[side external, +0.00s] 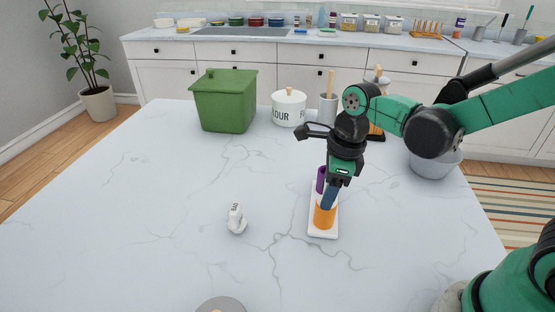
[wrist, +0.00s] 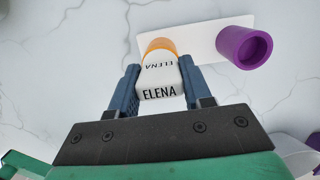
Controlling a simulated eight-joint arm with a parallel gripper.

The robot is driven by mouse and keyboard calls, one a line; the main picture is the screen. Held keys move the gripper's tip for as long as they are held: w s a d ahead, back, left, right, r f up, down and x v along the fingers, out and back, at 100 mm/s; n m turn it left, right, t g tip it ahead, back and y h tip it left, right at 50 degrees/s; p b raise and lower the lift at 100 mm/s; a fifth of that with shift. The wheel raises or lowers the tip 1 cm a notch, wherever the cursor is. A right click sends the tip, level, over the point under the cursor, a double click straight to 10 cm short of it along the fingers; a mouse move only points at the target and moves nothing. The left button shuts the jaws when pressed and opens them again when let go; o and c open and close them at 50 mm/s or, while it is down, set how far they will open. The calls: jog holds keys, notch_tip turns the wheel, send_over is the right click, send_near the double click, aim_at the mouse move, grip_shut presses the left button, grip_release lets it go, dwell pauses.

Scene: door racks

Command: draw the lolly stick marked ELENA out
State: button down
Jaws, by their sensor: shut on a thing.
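The white top of the lolly stick marked ELENA (wrist: 160,80) shows in the wrist view between the two blue fingers of my gripper (wrist: 158,88), which is shut on it. In the side view my gripper (side external: 330,197) points down at the orange holder (side external: 325,219), and its fingers hide the stick there. The orange holder also shows in the wrist view (wrist: 159,45), partly covered by the stick's top. I cannot tell how deep the stick sits in it. The purple holder (wrist: 244,48) has an open, dark mouth. It stands behind the orange one in the side view (side external: 320,178).
Both holders stand on a white base plate (side external: 323,234). A small white lettered piece (side external: 236,217) stands to the left on the marble table. A green bin (side external: 224,103), a flour jar (side external: 289,109) and a bowl (side external: 434,163) stand further back. The front left table is mostly clear.

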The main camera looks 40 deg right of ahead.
jog(key=shift+r, duration=2.5)
